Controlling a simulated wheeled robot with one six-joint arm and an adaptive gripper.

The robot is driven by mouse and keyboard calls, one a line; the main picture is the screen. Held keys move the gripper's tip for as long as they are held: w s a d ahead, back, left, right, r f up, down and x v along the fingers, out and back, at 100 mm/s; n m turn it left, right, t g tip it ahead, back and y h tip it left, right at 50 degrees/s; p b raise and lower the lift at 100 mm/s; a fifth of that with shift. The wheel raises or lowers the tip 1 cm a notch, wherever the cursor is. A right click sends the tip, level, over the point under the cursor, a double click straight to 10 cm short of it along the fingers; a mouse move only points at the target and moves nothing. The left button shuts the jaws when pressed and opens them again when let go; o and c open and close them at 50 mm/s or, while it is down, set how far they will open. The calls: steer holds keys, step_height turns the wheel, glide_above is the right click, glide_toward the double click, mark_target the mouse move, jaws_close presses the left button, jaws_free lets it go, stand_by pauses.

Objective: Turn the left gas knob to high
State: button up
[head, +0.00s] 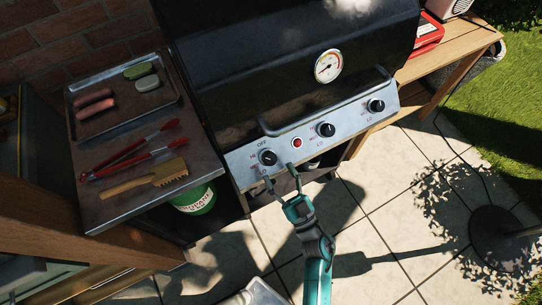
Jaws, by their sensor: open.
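The black gas grill stands at the top middle of the head view with a silver control panel (345,121) along its front. The left gas knob (267,157) is black and round, with small OFF, HI and LO marks around it. Its exact pointer direction is too small to tell. My gripper (284,184) is open and empty, just below the left knob and in front of the panel. Its two fingers point up toward the panel, one below the knob and one to its right. The knob appears to be apart from both fingers.
A red button (297,142), a middle knob (326,129) and a right knob (376,105) sit along the panel. A handle bar (330,104) runs above them. A side shelf (110,205) at left holds red tongs (130,160), a brush (150,178) and a food tray (139,118).

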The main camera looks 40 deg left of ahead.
mark_target(273, 162)
steer(key=shift+x, duration=2.7)
steer(key=shift+c, duration=0.2)
steer(key=c, duration=1.1)
